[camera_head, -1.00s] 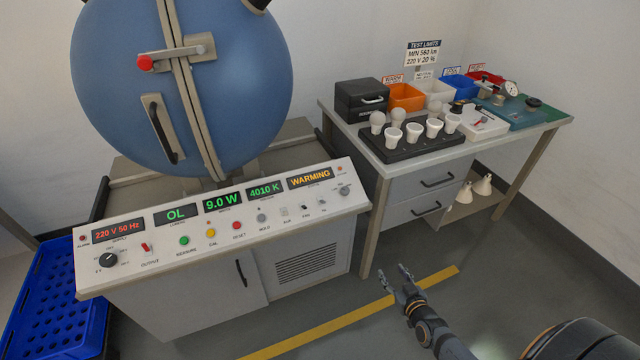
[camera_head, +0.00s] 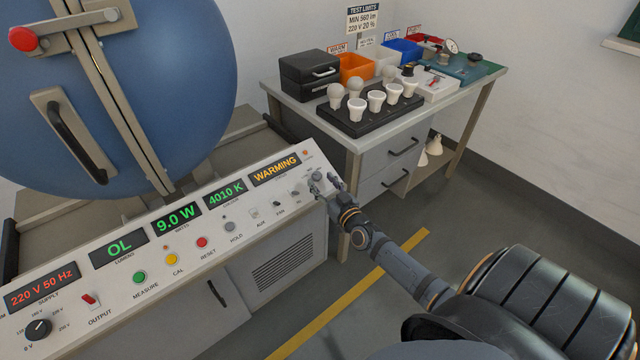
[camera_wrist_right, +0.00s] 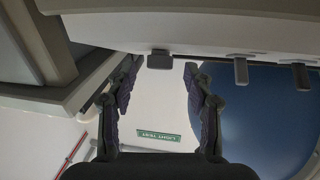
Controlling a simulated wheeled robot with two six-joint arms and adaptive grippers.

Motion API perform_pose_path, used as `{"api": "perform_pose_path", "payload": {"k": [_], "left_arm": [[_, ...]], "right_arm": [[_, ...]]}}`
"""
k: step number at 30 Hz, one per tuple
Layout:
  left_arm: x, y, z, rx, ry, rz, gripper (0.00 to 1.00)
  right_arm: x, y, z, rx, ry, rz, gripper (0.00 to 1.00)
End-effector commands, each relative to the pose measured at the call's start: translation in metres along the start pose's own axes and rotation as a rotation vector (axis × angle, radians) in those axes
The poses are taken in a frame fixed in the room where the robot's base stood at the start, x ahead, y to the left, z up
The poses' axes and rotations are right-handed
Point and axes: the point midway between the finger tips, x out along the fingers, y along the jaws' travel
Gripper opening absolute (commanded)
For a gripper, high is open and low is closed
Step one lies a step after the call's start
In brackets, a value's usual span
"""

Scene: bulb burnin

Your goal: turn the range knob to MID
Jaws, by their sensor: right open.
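The grey knob (camera_head: 317,175) sits at the right end of the sloped control panel (camera_head: 200,262). It looks like the range knob, but its label and pointer are too small to read. My right gripper (camera_head: 324,182) is at this end of the panel, with its fingers around the knob's place and partly covering it. In the right wrist view, the open fingers (camera_wrist_right: 162,84) stand apart with the dark knob (camera_wrist_right: 160,60) between their tips. Contact cannot be told. My left gripper is out of view.
Small toggle switches (camera_head: 276,204) stand in a row left of the knob, also seen in the right wrist view (camera_wrist_right: 240,70). A blue sphere (camera_head: 190,90) rises behind the panel. A bench (camera_head: 345,143) with a black bulb tray (camera_head: 372,121) stands just beyond, at right.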

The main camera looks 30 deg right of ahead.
Motion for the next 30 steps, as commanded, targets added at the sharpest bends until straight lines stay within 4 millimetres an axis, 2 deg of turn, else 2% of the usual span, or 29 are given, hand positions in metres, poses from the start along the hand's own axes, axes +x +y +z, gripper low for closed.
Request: {"api": "perform_pose_path", "payload": {"k": [4,13,24,30], "left_arm": [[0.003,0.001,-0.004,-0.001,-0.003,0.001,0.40],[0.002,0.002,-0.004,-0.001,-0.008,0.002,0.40],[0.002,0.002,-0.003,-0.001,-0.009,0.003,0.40],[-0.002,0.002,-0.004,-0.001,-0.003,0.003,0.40]], "right_arm": [[0.014,0.000,0.001,0.002,0.000,0.000,0.52],[0.017,0.000,0.000,0.001,-0.001,0.000,0.52],[0.017,0.000,0.000,0.000,-0.001,0.000,0.02],[0.017,0.000,-0.001,0.004,-0.002,0.006,0.00]]}}
